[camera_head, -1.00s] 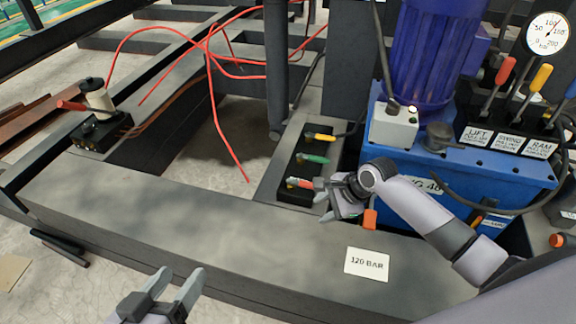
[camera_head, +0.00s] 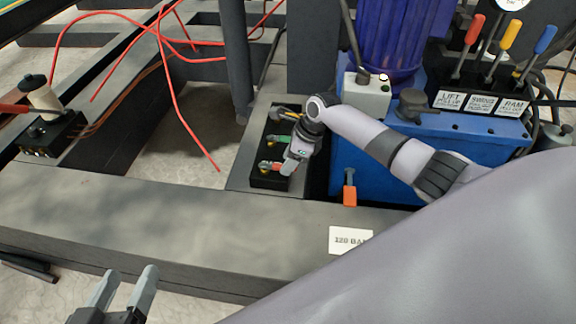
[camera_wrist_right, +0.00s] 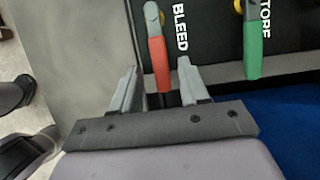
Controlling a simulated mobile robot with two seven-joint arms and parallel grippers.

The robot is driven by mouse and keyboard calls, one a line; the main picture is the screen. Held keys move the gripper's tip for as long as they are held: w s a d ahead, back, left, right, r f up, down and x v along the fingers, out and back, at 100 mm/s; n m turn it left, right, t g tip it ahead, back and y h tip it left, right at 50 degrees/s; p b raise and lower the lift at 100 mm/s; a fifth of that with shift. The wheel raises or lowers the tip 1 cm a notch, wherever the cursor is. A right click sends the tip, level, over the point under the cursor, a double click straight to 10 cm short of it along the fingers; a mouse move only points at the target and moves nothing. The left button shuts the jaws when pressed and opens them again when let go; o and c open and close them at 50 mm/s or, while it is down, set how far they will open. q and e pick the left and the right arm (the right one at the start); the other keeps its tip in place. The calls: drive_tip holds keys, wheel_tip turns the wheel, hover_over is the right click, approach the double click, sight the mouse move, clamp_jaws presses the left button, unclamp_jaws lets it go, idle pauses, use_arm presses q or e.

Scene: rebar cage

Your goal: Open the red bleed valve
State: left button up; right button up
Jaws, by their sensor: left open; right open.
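The red bleed valve lever (camera_wrist_right: 158,55) lies between the two open fingers of my right gripper (camera_wrist_right: 155,90) in the right wrist view, beside the white word BLEED. The fingers stand on either side of its end, with a gap visible on the left side. In the head view, the red lever (camera_head: 270,167) is at the near end of the black valve block (camera_head: 268,183), and my right gripper (camera_head: 290,163) is over it, partly covering it. My left gripper (camera_head: 125,290) is open and empty at the bottom left, away from the valves.
A green lever (camera_wrist_right: 253,50) is close to the right of the red one. A yellow lever (camera_head: 287,112) is farther back on the block. The blue power unit (camera_head: 440,160) stands right of the block. A 120 BAR card (camera_head: 350,240) lies on the near beam (camera_head: 150,215).

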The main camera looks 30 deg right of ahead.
drive_tip(key=shift+w+a+f, duration=0.1)
drive_tip(key=shift+f, duration=0.25)
clamp_jaws()
